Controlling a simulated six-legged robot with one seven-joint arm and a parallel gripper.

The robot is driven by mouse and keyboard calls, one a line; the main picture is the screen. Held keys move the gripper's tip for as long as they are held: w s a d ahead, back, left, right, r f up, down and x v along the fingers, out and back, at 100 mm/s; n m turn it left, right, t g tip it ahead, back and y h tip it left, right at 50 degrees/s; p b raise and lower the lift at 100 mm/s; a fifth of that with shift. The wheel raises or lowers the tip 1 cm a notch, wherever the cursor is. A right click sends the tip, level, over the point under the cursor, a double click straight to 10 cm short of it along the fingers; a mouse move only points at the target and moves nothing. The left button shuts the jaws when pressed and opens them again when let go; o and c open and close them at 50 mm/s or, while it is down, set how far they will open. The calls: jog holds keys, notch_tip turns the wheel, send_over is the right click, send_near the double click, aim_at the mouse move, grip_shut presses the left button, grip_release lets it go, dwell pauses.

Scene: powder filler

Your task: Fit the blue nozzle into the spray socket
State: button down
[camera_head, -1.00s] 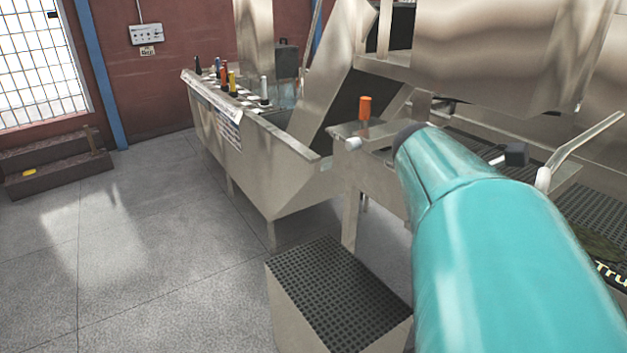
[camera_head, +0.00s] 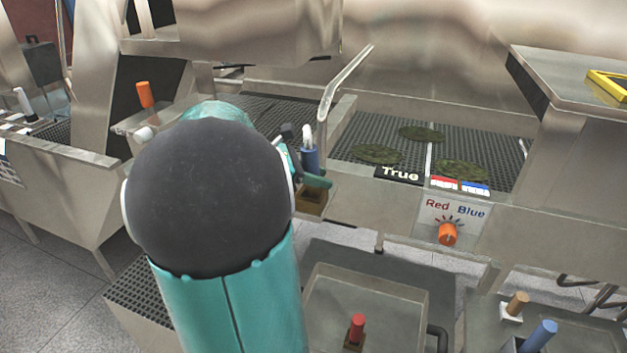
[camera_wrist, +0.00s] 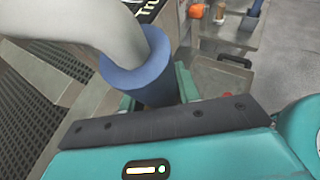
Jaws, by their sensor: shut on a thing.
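A blue nozzle (camera_head: 309,158) with a pale top is held at the right of my arm in the head view. In the wrist view, the blue nozzle (camera_wrist: 150,80) is a hollow cylinder with a thick white curved tube in its mouth. My gripper (camera_head: 315,180) is shut on the nozzle, its fingers partly hidden by my arm. A brown square holder (camera_head: 312,203) sits just below the nozzle on the machine's front edge. I cannot tell whether the two touch, or which part is the spray socket.
A metal pipe (camera_head: 343,82) slants down close to the nozzle. A True sign (camera_head: 400,174) and an orange Red/Blue knob (camera_head: 447,234) are to the right. A red peg (camera_head: 357,328) and another blue peg (camera_head: 540,335) stand lower right.

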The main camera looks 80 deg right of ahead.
jog(key=shift+f, duration=0.9)
jog(key=shift+s+r, duration=0.1)
jog(key=shift+r, duration=0.05)
jog(key=c, duration=1)
grip_release()
jog(key=v, duration=1.2)
